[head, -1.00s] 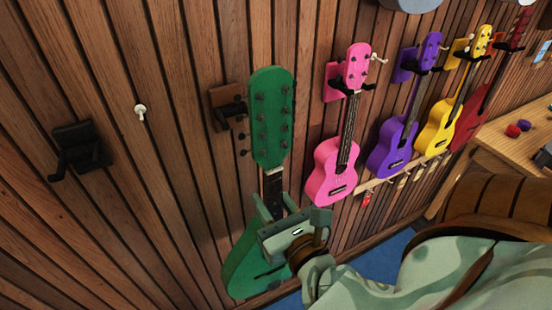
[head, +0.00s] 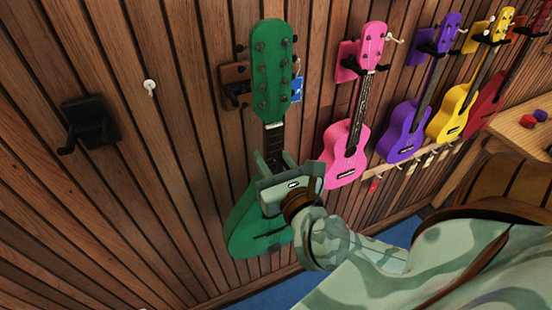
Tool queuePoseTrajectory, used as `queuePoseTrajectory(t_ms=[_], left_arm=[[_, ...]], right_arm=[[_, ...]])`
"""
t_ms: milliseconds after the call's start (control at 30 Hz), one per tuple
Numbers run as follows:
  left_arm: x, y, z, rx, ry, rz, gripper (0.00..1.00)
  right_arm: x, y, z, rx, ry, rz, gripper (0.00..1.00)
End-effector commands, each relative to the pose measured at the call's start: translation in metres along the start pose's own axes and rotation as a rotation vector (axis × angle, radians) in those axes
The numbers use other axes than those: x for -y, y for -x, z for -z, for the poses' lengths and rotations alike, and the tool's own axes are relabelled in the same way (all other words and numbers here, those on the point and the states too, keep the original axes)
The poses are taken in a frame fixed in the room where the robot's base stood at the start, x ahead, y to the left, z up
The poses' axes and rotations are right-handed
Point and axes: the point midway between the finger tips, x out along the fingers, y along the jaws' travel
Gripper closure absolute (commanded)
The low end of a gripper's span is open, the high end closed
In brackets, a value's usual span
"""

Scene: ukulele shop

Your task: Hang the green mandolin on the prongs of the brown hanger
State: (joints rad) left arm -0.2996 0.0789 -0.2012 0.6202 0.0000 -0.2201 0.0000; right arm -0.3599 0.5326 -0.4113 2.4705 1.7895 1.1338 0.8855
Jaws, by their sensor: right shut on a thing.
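The green mandolin (head: 250,232) is upright in front of the slatted wall, headstock up, with its head just right of the brown hanger (head: 232,76). My right gripper (head: 272,170) is shut on the mandolin at the lower neck, where it meets the body. The brown hanger is a wooden block on the wall with dark prongs; the green headstock partly hides them. I cannot tell whether the neck touches the prongs. My left gripper is not in view.
An empty black hanger (head: 88,122) and a white peg (head: 149,87) are on the wall at left. Pink (head: 345,150), purple (head: 405,125), yellow (head: 455,108) and red instruments hang at right. A blue tag (head: 297,90) shows behind the headstock. A wooden counter (head: 525,135) stands far right.

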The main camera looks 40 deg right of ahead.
Motion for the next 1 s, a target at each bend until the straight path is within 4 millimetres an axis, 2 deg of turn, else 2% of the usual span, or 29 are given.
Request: queuePoseTrajectory(t_ms=[767, 1000], left_arm=[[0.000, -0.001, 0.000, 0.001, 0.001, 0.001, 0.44], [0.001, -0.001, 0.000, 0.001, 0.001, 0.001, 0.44]], right_arm=[[0.000, -0.054, 0.001, 0.007, 0.001, 0.000, 1.00], [0.000, -0.055, 0.001, 0.006, 0.001, -0.001, 1.00]])
